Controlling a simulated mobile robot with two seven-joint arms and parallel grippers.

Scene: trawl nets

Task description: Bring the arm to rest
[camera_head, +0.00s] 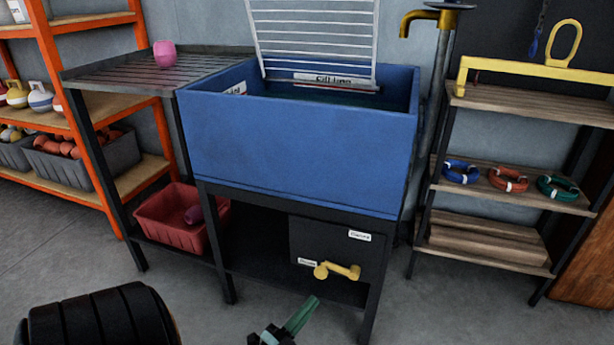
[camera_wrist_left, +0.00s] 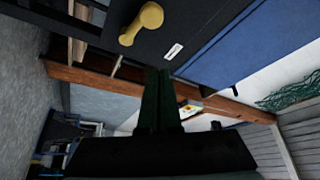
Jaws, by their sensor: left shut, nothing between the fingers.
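My left gripper (camera_head: 308,304) shows at the bottom centre of the head view, low in front of the blue tank's stand. Its green fingers are shut with nothing between them. In the left wrist view the shut fingers (camera_wrist_left: 158,82) point up the picture, below a dark panel with a yellow handle (camera_wrist_left: 142,22). In the head view the same yellow handle (camera_head: 338,270) is just beyond the fingertips, apart from them as far as I can tell. My right gripper is in neither view.
The blue tank (camera_head: 295,150) stands on a dark frame, with a white rack (camera_head: 318,40) raised over it. A slatted side table (camera_head: 140,75) holds a pink object (camera_head: 164,54); a red crate (camera_head: 165,225) sits below. Shelves stand left and right. Floor is clear at lower right.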

